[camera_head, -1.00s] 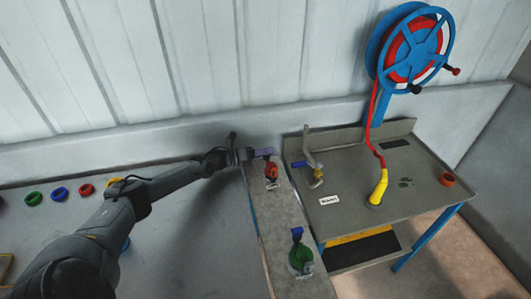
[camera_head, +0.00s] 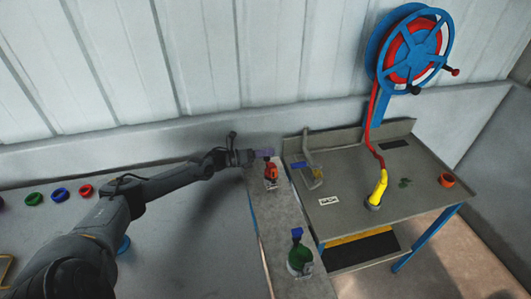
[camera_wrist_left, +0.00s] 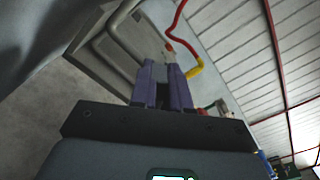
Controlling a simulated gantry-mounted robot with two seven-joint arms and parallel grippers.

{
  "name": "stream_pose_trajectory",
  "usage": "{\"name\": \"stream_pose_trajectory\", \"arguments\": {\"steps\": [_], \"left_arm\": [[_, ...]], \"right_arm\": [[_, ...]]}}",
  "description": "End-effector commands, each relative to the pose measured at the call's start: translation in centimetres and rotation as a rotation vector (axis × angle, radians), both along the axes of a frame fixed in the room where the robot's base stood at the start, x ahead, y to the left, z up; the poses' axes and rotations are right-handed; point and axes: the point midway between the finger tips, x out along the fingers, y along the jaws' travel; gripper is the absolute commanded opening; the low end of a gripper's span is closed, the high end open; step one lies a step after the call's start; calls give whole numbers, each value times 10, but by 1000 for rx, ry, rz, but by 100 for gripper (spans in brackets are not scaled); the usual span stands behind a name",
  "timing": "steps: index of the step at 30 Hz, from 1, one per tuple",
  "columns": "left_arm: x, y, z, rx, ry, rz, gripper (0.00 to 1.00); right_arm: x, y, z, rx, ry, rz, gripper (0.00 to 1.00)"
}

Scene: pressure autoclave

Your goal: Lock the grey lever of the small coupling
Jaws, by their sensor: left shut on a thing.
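The small coupling (camera_head: 271,175) is a red-orange fitting on the narrow grey ledge in the head view. My left gripper (camera_head: 265,153) has purple fingers and sits right at the top of this coupling, coming in from the left. It is shut at the place of the grey lever, which the fingers hide. In the left wrist view the purple fingers (camera_wrist_left: 165,84) are close together with a dark narrow gap between them. The lever's exact angle cannot be made out. My right gripper is not in view.
A green fitting with a blue lever (camera_head: 299,256) stands nearer on the ledge. Right of it are a grey bent pipe (camera_head: 309,155), a yellow hose end (camera_head: 377,189) and an orange ring (camera_head: 447,180) on a table. A blue hose reel (camera_head: 411,50) hangs behind.

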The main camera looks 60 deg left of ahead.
Motion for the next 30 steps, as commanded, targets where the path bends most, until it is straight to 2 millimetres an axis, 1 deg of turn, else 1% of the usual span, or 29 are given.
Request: {"name": "stream_pose_trajectory", "arguments": {"steps": [9,15,21,30], "left_arm": [[-5,-14,11,222,-87,-3,0],[-8,-20,14,328,-130,-2,0],[-9,-24,16,392,-155,-1,0],[-10,-26,16,416,-165,0,0]], "right_arm": [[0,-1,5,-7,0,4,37],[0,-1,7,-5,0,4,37],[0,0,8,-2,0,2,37],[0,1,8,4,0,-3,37]]}}
